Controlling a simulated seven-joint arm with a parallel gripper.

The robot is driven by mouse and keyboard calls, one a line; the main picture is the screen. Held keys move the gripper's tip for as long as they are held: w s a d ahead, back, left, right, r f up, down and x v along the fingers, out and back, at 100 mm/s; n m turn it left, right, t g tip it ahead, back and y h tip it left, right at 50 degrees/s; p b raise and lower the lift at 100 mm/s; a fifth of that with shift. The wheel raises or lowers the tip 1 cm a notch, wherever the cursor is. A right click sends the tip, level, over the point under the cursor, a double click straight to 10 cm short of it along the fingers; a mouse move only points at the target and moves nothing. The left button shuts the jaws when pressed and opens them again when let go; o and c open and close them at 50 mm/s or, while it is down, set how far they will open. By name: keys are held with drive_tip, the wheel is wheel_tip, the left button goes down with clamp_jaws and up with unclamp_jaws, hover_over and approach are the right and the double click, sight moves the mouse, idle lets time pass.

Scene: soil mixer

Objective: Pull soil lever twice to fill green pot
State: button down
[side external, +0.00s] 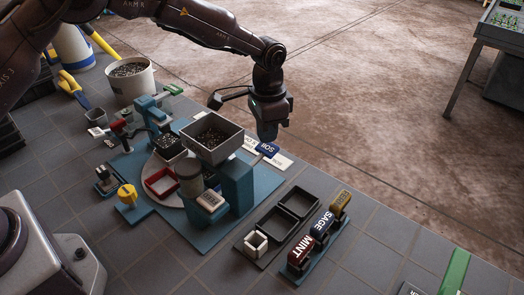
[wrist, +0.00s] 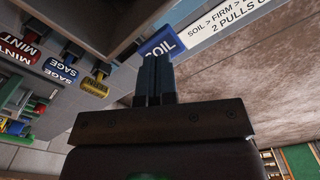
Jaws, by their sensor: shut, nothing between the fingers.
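My gripper (side external: 270,136) points down just right of the grey hopper of dark soil (side external: 232,137). Its dark blue fingers are together and empty in the wrist view (wrist: 155,65). A blue piece marked SOIL (side external: 267,150) lies just below the fingers; it also shows just beyond their tips in the wrist view (wrist: 162,43). I cannot tell whether they touch, or whether this piece is the lever. A red-rimmed square pot (side external: 152,188) stands on the round grey turntable (side external: 148,172). I cannot make out a green pot; the hopper and blue column hide part of the turntable.
A white instruction card (wrist: 225,25) mentions 2 pulls. Dark trays (side external: 262,236) and the MINT (side external: 300,255) and SAGE blocks stand at front right. A green-handled part (side external: 173,90) and a white bucket (side external: 133,86) are behind.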

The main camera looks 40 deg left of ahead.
sight(267, 147)
drive_tip(key=shift+f, duration=2.35)
drive_tip(key=shift+r, duration=2.55)
drive_tip(key=shift+r, duration=2.5)
